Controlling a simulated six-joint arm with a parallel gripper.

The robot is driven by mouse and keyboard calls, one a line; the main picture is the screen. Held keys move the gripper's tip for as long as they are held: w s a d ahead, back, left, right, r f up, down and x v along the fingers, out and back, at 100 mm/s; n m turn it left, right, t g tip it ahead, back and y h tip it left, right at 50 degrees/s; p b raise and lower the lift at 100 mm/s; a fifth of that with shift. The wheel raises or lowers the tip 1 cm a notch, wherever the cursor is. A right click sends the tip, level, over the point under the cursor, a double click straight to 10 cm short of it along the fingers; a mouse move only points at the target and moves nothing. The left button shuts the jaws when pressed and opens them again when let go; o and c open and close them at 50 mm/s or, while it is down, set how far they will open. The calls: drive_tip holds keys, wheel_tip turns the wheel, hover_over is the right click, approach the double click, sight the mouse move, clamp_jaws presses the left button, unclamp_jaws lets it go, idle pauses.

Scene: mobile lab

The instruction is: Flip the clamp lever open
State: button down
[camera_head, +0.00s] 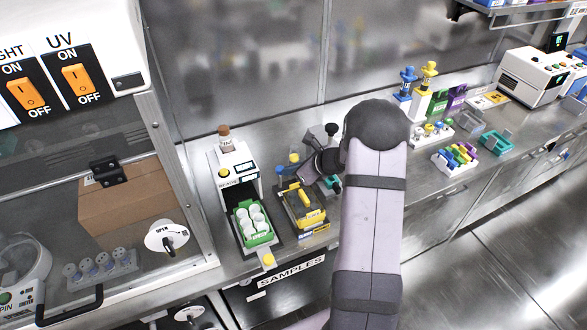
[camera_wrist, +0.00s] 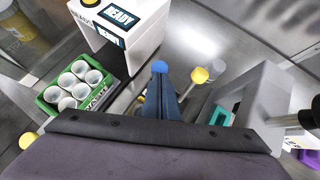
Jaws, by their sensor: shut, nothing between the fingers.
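My gripper shows in the wrist view as a narrow blue-grey wedge with its fingers together (camera_wrist: 162,80) and nothing between them. A yellow ball knob (camera_wrist: 198,76) on a thin rod, which looks like a lever, stands just right of the fingertips, apart from them in the picture. In the head view a yellow knob (camera_head: 294,157) shows just left of my dark wrist. Below it is a yellow and black fixture (camera_head: 310,217) with a yellow bar. I cannot tell for sure which part is the clamp lever. My wrist and arm hide part of this area.
A white machine (camera_head: 236,163) with a green rack (camera_head: 252,224) of white-capped vials stands left of the fixture. A grey stand (camera_wrist: 258,92) with a dark knob rises close on the right in the wrist view. Colored racks (camera_head: 455,157) and a white instrument (camera_head: 536,76) stand farther right.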

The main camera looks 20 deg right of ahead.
drive_tip(key=shift+w+r, duration=0.2)
drive_tip(key=shift+w, duration=1.15)
drive_tip(key=shift+w+r, duration=0.15)
drive_tip(key=shift+w, duration=1.2)
drive_tip(key=shift+r, duration=0.15)
drive_tip(key=s+d+r+p, duration=0.2)
drive_tip(key=d+r+p, duration=0.1)
drive_tip(key=r+p, duration=0.4)
drive_tip(key=shift+s+d+r, duration=0.15)
drive_tip(key=shift+s+r, duration=0.15)
drive_tip(key=shift+r, duration=0.65)
